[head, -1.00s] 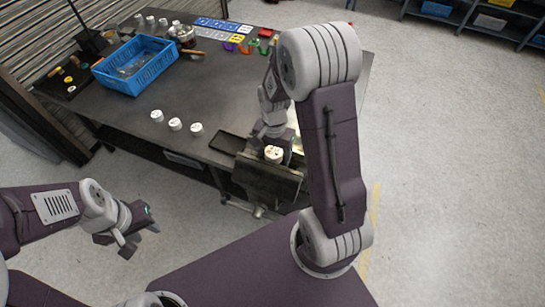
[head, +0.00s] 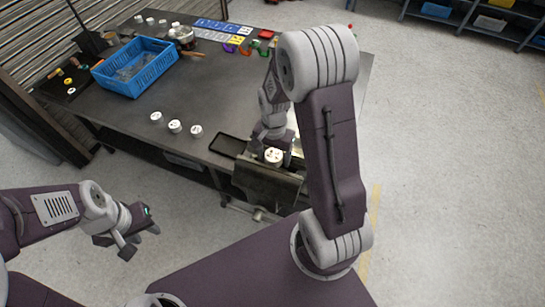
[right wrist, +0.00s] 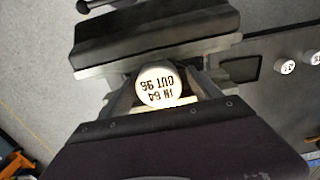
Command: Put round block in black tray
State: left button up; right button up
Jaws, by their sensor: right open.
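The round block (head: 273,156) is a white cylinder sitting at the vise (head: 268,180) on the table's front edge. In the right wrist view, the block (right wrist: 158,84) shows dark lettering on its top and sits between the vise's dark jaws. My right gripper (head: 272,153) is open, with its fingers on either side of the block; I cannot tell if they touch it. The black tray (head: 229,145) lies flat and empty on the table, just left of the vise. My left gripper (head: 137,240) hangs off the table at lower left, apparently empty; its fingers look spread.
Three white cylinders (head: 175,126) stand left of the tray. A blue crate (head: 135,84) is further back, with coloured parts (head: 245,47) and cards at the far edge.

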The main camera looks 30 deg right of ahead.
aim_at(274, 153)
jog(key=c, duration=1.2)
jog(key=shift+r+p, duration=2.3)
jog(key=shift+r, duration=0.2)
jog(key=shift+r, duration=0.1)
notch_tip(274, 153, up, 3)
jog(key=p, duration=0.3)
